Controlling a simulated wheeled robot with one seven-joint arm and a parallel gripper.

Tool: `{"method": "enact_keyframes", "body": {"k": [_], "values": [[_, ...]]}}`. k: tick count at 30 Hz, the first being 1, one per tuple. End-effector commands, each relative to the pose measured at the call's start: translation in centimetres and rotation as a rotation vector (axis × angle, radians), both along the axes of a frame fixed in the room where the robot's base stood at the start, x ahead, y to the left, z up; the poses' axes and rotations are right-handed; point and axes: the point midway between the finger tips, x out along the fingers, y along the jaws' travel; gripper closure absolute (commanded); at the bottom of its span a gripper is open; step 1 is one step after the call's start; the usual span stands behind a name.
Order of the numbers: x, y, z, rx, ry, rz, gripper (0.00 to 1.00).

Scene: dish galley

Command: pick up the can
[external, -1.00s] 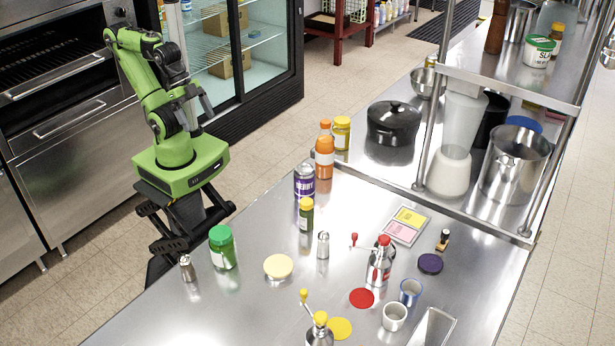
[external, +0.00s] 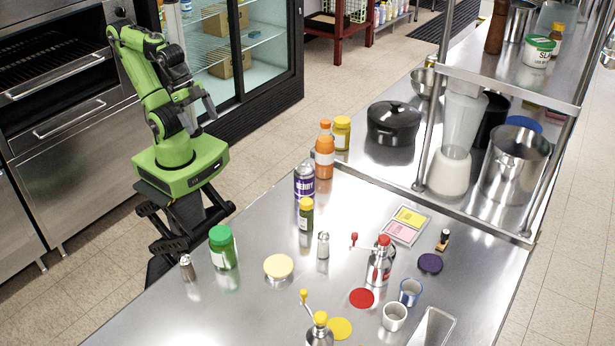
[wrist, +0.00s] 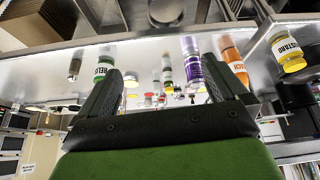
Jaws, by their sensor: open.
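The can (external: 304,184) is purple and silver with a BERRY label. It stands upright near the left edge of the steel counter (external: 235,315), in front of the orange bottles in the external view. In the wrist view the can (wrist: 192,62) shows ahead, beside the inner side of the right finger. My gripper (external: 208,106) is raised left of the counter, well apart from the can. In the wrist view my gripper (wrist: 162,88) has its two black fingers spread with nothing held between them.
An orange bottle (external: 324,158) stands just behind the can, and a yellow-capped jar (external: 306,215) close in front. A green jar (external: 222,248) and a small shaker (external: 187,268) are near the front left edge. A steel shelf (external: 510,85) rises at the right.

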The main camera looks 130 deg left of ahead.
Motion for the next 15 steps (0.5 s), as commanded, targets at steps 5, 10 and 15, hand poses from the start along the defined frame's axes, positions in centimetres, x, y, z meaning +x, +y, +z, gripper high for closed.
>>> {"method": "enact_keyframes", "body": {"k": [5, 10, 15], "values": [[5.3, 2.7, -6.1, -0.004, 0.101, 0.398, 0.01], [9.8, 5.8, -11.6, 0.175, 0.001, 0.754, 0.01], [14.4, 7.1, -14.0, 0.386, -0.331, 0.882, 0.01]]}}
